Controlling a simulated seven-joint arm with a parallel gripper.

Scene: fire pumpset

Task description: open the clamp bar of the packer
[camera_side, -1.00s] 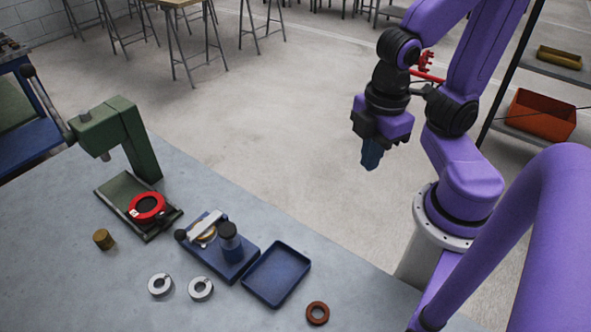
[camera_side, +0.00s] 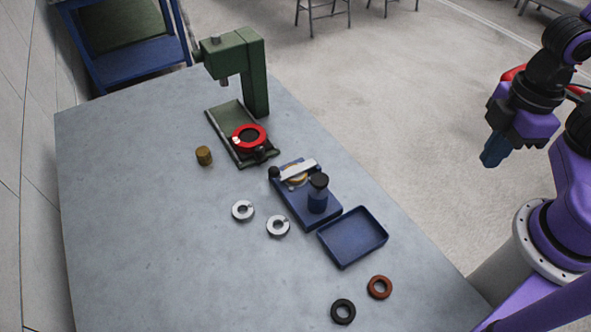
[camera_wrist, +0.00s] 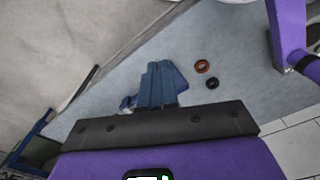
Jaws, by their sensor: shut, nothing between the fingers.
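The packer is a small blue base (camera_side: 309,213) on the table in the side view. A pale clamp bar (camera_side: 299,170) lies across a brass-coloured round part at its far end, with a dark knob (camera_side: 274,172) at the bar's left end. A blue cylinder with a black cap (camera_side: 318,190) stands on the near part of the base. My gripper (camera_side: 489,161) is shut and empty, raised well to the right of the packer, past the table edge in the picture. Its blue fingers (camera_wrist: 156,75) hide part of the scene in the wrist view.
A blue tray (camera_side: 352,237) lies beside the packer. A green press (camera_side: 252,75) with a red ring (camera_side: 249,138) stands behind. Two metal rings (camera_side: 278,226), a brass cylinder (camera_side: 204,156), a brown ring (camera_side: 380,287) and a black ring (camera_side: 343,311) lie around.

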